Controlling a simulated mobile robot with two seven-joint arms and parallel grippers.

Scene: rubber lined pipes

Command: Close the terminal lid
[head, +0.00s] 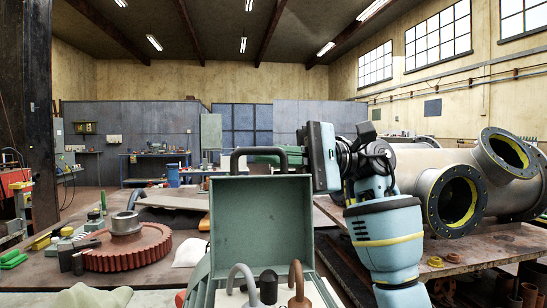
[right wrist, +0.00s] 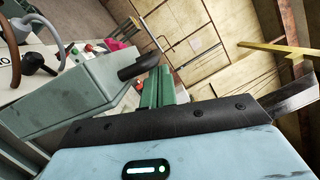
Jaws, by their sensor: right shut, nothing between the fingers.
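The terminal box stands at the bottom centre of the head view, with its green lid (head: 262,228) raised upright. A dark handle (head: 236,160) arches over the lid's top edge; it also shows in the right wrist view (right wrist: 140,66). A grey cable (head: 240,272), a brown cable (head: 296,277) and a dark plug (head: 268,285) stand in front of the lid. My right gripper (head: 262,154) is shut and empty, its green fingers behind the handle at the lid's top. In the wrist view the fingers (right wrist: 155,88) lie close beside the handle; contact is unclear. My left gripper is not in view.
A red gear wheel (head: 128,248) and small parts lie on the table to the left. Large flanged pipes (head: 440,165) lie on the table at the right. A white cloth-like piece (head: 190,252) lies left of the lid.

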